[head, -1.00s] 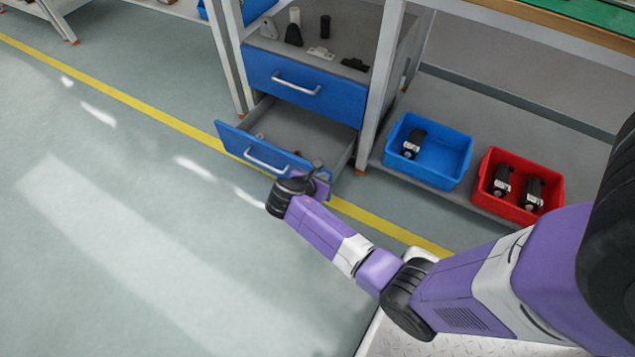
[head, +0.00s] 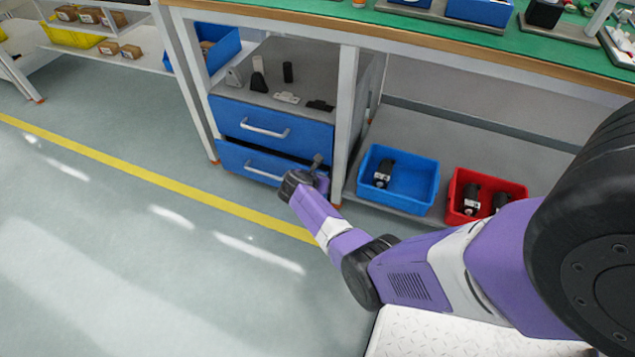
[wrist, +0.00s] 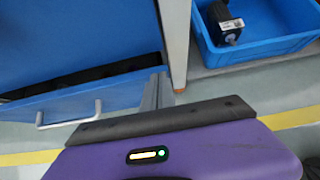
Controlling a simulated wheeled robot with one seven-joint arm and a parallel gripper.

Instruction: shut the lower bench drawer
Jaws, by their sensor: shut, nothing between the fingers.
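The lower bench drawer (head: 238,160) has a blue front and a silver bar handle (head: 262,174). It stands nearly flush under the upper drawer (head: 270,128), with a narrow dark gap along its top edge. In the wrist view the lower drawer front (wrist: 30,108) still sits a little proud of the upper one (wrist: 80,35). My gripper (head: 318,160) is shut and empty at the right end of the lower drawer front. Its fingers (wrist: 157,90) look to be against that end in the wrist view; exact contact is hard to tell.
A bench leg (head: 347,120) stands just right of the drawers. A blue bin (head: 425,190) and a red bin (head: 455,192) with dark parts sit on the low shelf to the right. The floor in front, with its yellow line (head: 150,180), is clear.

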